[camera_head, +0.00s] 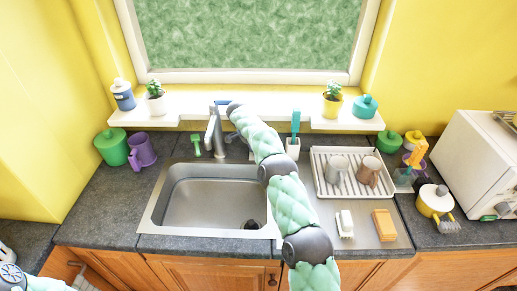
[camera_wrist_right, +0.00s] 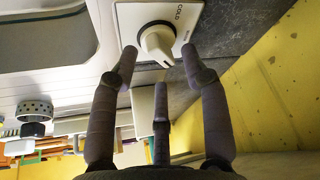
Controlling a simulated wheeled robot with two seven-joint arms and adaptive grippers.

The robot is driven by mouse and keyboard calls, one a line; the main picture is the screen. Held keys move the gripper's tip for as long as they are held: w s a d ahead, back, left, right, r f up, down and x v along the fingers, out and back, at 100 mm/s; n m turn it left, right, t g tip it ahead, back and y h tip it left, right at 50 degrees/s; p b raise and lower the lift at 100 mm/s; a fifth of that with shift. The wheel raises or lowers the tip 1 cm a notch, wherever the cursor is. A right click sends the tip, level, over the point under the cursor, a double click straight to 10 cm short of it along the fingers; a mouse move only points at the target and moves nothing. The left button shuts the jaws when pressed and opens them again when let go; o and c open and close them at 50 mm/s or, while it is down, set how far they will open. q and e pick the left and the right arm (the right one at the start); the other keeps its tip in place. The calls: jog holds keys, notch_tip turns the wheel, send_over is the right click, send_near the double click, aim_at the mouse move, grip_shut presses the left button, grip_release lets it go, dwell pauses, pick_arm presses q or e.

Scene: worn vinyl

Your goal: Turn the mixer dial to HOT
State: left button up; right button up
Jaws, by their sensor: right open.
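The mixer dial (camera_wrist_right: 157,42) is a white round knob with a raised pointer on a white plate (camera_wrist_right: 130,18) in the right wrist view. The word COLD is printed on the plate beside it; I cannot make out HOT. My right gripper (camera_wrist_right: 159,72) is open, with two fingertips on either side of the knob and a third below it. I cannot tell whether they touch it. In the head view my right arm reaches over the sink towards the grey faucet (camera_head: 214,132), and it hides the dial. My left arm shows only at the lower left corner, its gripper out of frame.
The steel sink (camera_head: 165,205) lies in front of the faucet. A drying rack (camera_head: 322,185) with two mugs stands to the right. A white sill (camera_head: 190,103) with plants runs behind.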

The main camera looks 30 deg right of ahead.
jog(key=v, duration=0.5)
jog(key=shift+a+r, duration=0.1)
jog(key=shift+r, duration=0.3)
jog(key=shift+a+p+x, duration=0.1)
jog(key=shift+p+x, duration=1.75)
jog(key=shift+p, duration=0.15)
jog(key=shift+a+p+x, duration=0.15)
jog(key=shift+p+x, duration=1.75)
jog(key=shift+p, duration=0.1)
jog(key=shift+s, duration=0.1)
grip_shut()
